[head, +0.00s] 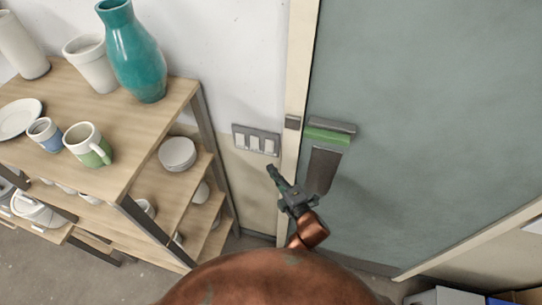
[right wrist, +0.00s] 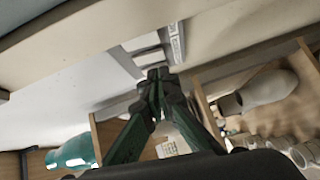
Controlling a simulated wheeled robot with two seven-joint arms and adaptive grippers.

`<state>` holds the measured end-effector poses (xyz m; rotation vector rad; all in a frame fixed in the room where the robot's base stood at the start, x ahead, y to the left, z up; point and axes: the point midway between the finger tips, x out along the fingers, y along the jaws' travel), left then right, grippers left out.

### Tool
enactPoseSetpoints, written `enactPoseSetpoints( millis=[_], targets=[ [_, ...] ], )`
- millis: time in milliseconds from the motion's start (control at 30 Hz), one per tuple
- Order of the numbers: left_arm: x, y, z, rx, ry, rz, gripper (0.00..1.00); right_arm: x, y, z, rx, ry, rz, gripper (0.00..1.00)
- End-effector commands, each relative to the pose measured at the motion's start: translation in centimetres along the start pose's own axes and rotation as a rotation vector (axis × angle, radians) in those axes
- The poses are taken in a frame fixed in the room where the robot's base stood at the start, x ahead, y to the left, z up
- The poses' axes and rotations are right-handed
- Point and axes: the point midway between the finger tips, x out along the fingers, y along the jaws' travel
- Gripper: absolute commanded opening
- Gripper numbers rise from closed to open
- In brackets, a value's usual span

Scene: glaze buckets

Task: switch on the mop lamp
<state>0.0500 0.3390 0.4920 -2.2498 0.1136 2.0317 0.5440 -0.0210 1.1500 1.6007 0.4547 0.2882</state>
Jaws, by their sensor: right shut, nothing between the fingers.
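A grey wall switch panel (head: 256,140) with three white rockers is on the wall between the shelf and the door frame. I cannot read any label, so I cannot tell which rocker is for the mop lamp. My right gripper (head: 272,170) is shut and empty, its tips just below and right of the panel in the head view. In the right wrist view the shut fingertips (right wrist: 157,74) are in front of the panel (right wrist: 176,42) and overlap its lower part. I cannot tell whether they touch it. My left gripper is not in view.
A wooden shelf (head: 165,105) with a teal vase (head: 137,55), mugs and bowls stands left of the panel. A grey-green door (head: 430,110) with a green-and-grey fitting (head: 328,135) is on the right, its pale frame (head: 299,60) close to the panel.

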Motion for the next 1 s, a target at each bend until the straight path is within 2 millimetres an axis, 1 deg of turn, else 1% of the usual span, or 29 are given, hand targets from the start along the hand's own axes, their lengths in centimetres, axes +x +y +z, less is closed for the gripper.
enactPoseSetpoints(
  millis=[33,133,167,200,333,533,867,933,1000],
  targets=[
    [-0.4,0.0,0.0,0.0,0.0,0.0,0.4,1.1,0.3,-0.1,0.002,0.001,0.001,0.0],
    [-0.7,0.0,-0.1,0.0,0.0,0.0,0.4,3.1,0.2,-0.1,0.002,0.001,0.001,0.0],
    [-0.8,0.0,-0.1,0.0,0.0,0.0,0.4,3.5,0.2,0.0,0.001,0.0,0.0,0.0],
    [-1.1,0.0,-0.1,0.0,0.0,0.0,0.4,3.9,0.2,0.7,-0.002,0.0,-0.001,0.0],
    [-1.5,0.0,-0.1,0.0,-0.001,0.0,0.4,5.1,0.2,1.9,0.0,0.001,-0.001,0.0],
    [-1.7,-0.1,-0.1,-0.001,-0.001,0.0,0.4,5.8,0.0,2.7,0.001,0.002,0.0,0.0],
    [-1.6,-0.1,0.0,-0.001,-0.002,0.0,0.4,5.9,-0.1,2.8,0.0,0.002,0.0,0.0],
    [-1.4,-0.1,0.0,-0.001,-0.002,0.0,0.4,6.0,-0.2,2.9,-0.005,0.001,0.005,0.0],
    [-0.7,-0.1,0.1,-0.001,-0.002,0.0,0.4,6.1,-0.4,3.0,-0.017,0.001,0.018,0.0]
  ],
)
